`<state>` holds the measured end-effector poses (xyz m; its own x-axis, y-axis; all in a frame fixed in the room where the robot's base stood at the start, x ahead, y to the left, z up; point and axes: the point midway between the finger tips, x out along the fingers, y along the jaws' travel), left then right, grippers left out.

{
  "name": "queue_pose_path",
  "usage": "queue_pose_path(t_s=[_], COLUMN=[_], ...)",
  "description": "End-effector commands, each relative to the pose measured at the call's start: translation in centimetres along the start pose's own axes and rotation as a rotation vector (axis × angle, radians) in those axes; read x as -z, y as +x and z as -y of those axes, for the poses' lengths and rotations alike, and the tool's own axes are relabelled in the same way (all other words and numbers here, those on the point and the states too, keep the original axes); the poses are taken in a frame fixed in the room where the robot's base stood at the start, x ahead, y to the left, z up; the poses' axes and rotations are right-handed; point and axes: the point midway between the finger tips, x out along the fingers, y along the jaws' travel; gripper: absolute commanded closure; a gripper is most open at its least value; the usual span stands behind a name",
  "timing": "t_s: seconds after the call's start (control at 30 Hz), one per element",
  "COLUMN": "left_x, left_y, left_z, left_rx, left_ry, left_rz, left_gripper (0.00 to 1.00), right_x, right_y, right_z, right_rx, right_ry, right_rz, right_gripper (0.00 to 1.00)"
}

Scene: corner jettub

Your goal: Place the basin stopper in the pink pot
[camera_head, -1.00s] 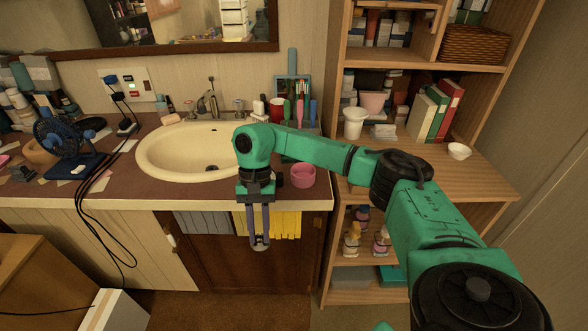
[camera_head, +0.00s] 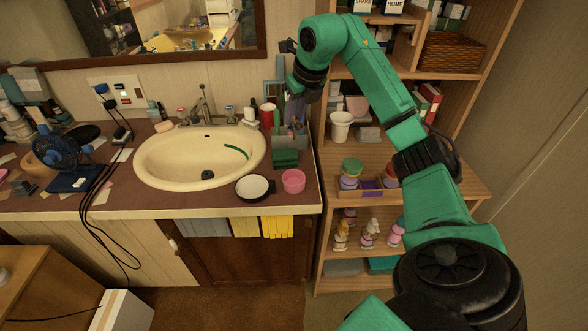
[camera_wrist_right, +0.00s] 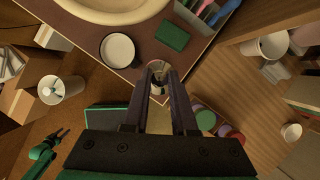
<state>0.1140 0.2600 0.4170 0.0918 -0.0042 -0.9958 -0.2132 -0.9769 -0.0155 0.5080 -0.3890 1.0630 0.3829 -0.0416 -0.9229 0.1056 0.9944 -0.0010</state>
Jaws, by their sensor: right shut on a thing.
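My right gripper (camera_head: 296,108) hangs high over the counter's right part, beside the cups in the head view. In the right wrist view its two fingers (camera_wrist_right: 160,75) are shut on a small greyish thing, the basin stopper (camera_wrist_right: 162,65), at the fingertips. In the head view the stopper is too hidden to tell. The pink pot (camera_head: 293,181) stands upright on the counter's front right; in the wrist view it is partly hidden below the fingers.
A white dark-rimmed bowl (camera_head: 255,187) stands left of the pot and a green block (camera_head: 285,157) behind it. The sink basin (camera_head: 172,160) is further left. A red cup (camera_head: 267,115) and upright items stand at the back. A wooden shelf (camera_head: 450,190) rises on the right.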

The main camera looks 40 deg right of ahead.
Motion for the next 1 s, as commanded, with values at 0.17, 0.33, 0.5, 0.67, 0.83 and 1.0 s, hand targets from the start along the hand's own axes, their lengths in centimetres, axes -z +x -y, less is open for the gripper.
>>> queue_pose_path(t_s=[0.17, 0.33, 0.5, 0.67, 0.83, 1.0], left_x=[0.0, 0.1, 0.1, 0.1, 0.1, 0.1], left_y=[0.8, 0.3, 0.1, -0.4, -0.3, 0.0], left_z=[0.1, 0.1, 0.1, 0.1, 0.1, 0.0], left_rx=[0.001, 0.001, 0.001, 0.001, 0.001, 0.0], left_ry=[-0.001, -0.001, -0.001, -0.001, -0.001, 0.0], left_rz=[-0.002, -0.002, -0.002, -0.002, -0.002, -0.001], left_gripper=[0.5, 0.5, 0.5, 0.5, 0.5, 0.5], right_x=[2.7, 4.6, 5.5, 6.6, 6.7, 6.8], right_y=[6.0, 10.6, 13.1, 15.7, 16.1, 16.4], right_z=[0.0, -0.1, -0.1, -0.1, -0.1, -0.1], right_rx=[-0.001, -0.003, -0.003, -0.004, -0.002, -0.002], right_ry=[-0.004, -0.004, -0.005, -0.004, -0.006, -0.006], right_rz=[-0.009, -0.007, -0.002, -0.004, 0.0, -0.001], right_gripper=[1.0, 1.0, 1.0, 1.0, 1.0, 0.71])
